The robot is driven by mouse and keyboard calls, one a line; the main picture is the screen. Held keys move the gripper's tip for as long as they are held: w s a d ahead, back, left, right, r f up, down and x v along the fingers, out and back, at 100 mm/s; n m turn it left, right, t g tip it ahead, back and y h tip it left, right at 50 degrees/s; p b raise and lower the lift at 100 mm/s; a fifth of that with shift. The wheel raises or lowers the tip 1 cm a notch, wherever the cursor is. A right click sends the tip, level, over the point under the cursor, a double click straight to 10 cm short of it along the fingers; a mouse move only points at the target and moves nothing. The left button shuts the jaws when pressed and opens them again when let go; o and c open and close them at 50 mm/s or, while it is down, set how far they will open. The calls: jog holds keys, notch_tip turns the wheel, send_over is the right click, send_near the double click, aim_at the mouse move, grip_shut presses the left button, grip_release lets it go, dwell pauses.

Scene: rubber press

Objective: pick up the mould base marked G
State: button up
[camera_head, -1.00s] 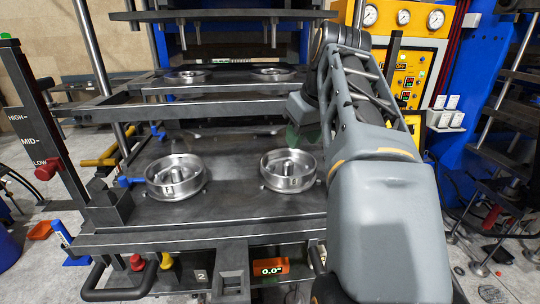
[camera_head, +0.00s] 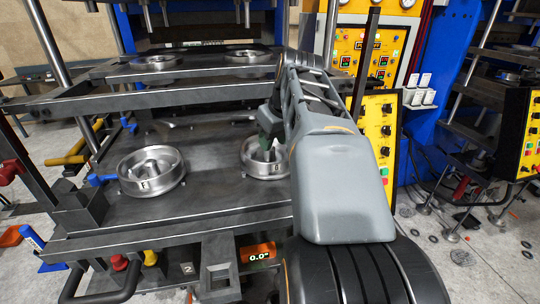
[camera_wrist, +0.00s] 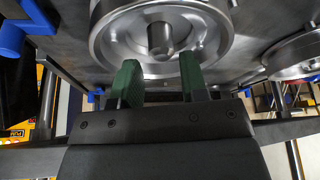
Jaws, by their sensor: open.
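The mould base marked G (camera_head: 262,171) is a round, shiny metal dish with a central post. It sits upright on the right of the lower press plate, partly hidden by my arm. In the wrist view it (camera_wrist: 108,38) fills the top middle, its post between my fingers' lines. My gripper (camera_head: 265,142) is open, with its green fingers over the G base. In the wrist view the fingertips (camera_wrist: 158,68) overlap the base's near rim. I cannot tell whether they touch it.
A similar base marked F (camera_head: 151,187) sits left on the same plate (camera_head: 200,212). Two more round parts lie on the upper shelf (camera_head: 200,95). A yellow control panel (camera_head: 388,130) stands right of my arm. A blue handle (camera_head: 100,180) is beside the F base.

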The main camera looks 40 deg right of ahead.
aim_at(269, 154)
jog(key=shift+x, duration=1.75)
jog(key=shift+c, duration=0.2)
grip_shut()
jog(key=shift+s+r, duration=0.1)
jog(key=shift+r, duration=0.05)
